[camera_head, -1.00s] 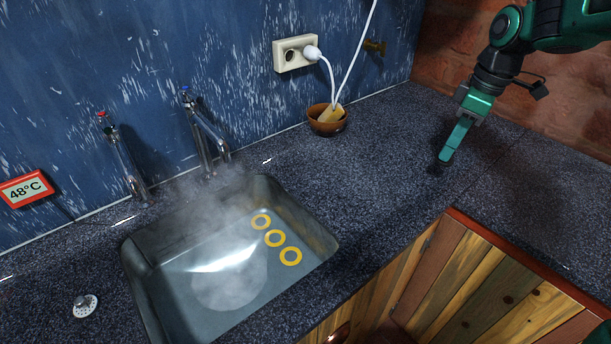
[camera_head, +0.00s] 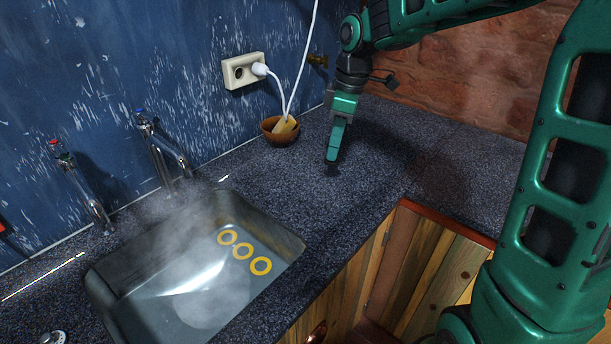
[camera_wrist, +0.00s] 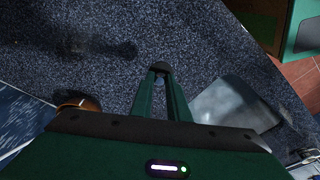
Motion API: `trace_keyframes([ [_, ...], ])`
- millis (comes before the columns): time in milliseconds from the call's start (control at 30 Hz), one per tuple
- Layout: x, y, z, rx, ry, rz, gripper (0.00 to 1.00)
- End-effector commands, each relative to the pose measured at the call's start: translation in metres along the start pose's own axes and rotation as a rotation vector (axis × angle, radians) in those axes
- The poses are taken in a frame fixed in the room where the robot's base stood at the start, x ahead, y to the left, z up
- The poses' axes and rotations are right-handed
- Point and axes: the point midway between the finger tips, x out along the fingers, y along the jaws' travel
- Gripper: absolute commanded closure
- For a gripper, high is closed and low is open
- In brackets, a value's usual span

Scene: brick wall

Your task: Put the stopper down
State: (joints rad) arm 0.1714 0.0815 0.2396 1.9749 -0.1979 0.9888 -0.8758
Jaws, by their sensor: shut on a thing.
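My gripper (camera_head: 333,160) hangs pointing down over the dark speckled countertop, to the right of the sink. It is shut on the stopper (camera_head: 332,171), a small dark piece at the fingertips. In the wrist view the stopper (camera_wrist: 160,68) shows as a dark rounded tip between the two green fingers. Its lower side is hidden, and I cannot tell for certain whether it touches the counter.
The steaming metal sink (camera_head: 105,290) holds water and several yellow rings. A brown bowl (camera_head: 281,137) stands near the blue wall, left of my gripper. Two taps (camera_head: 165,160) rise behind the sink. The counter (camera_head: 370,150) right of my gripper is clear.

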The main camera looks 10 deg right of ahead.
Motion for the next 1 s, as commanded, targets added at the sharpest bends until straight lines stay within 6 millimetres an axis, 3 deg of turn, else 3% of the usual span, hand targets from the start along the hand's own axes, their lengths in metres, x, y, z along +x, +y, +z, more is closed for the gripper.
trace_keyframes([
  [300, -0.005, -0.066, -0.062, -0.241, 0.006, 0.004, 1.00],
  [433, -0.005, -0.079, -0.072, -0.294, 0.007, 0.004, 1.00],
  [567, 0.003, -0.070, -0.063, -0.302, 0.007, 0.004, 1.00],
  [1000, 0.043, -0.008, -0.001, -0.300, 0.007, 0.004, 1.00],
])
